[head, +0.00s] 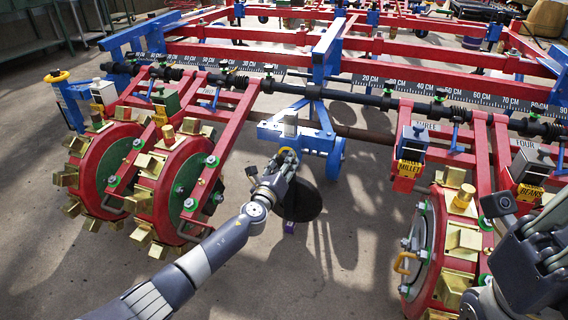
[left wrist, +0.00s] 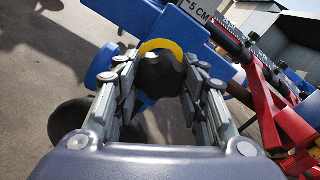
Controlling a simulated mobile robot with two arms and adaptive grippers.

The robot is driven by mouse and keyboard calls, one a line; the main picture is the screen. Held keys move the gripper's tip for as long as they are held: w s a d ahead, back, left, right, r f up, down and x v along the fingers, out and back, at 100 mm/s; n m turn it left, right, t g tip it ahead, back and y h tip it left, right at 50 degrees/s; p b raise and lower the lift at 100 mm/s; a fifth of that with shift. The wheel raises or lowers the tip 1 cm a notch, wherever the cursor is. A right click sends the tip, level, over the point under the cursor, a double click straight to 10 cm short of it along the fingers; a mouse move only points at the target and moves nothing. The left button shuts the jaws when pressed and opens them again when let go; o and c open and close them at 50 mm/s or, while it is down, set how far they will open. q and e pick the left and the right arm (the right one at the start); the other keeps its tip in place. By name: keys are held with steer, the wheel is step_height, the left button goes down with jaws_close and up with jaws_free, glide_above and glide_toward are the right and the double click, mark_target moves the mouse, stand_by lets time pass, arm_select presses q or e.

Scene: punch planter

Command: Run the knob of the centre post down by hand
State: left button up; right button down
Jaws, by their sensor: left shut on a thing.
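My left gripper (head: 287,160) reaches in from the left to the front of the blue centre post assembly (head: 318,139). In the left wrist view its two grey fingers (left wrist: 163,78) are shut on a dark knob (left wrist: 162,74), one on each side. A yellow ring (left wrist: 163,46) shows just beyond the knob. In the head view the fingers mostly hide the knob. My right gripper (head: 535,250) is at the right edge, in front of the right-hand planter wheel; its fingertips cannot be made out clearly.
Red planter wheels with brass blocks (head: 162,190) stand left of the post, and another wheel (head: 447,240) stands to the right. A ruler bar (head: 360,80) marked in CM runs behind. Seed boxes labelled MILLET (head: 412,150) and BEANS (head: 530,170) sit at right. Open floor lies between the wheels.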

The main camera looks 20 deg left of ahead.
arm_select(q)
steer(key=shift+f, duration=0.1)
steer(key=o, duration=1.1)
steer(key=shift+s, duration=0.1)
steer(key=s, duration=1.2)
steer(key=shift+a, duration=0.15)
steer(key=shift+w, duration=0.1)
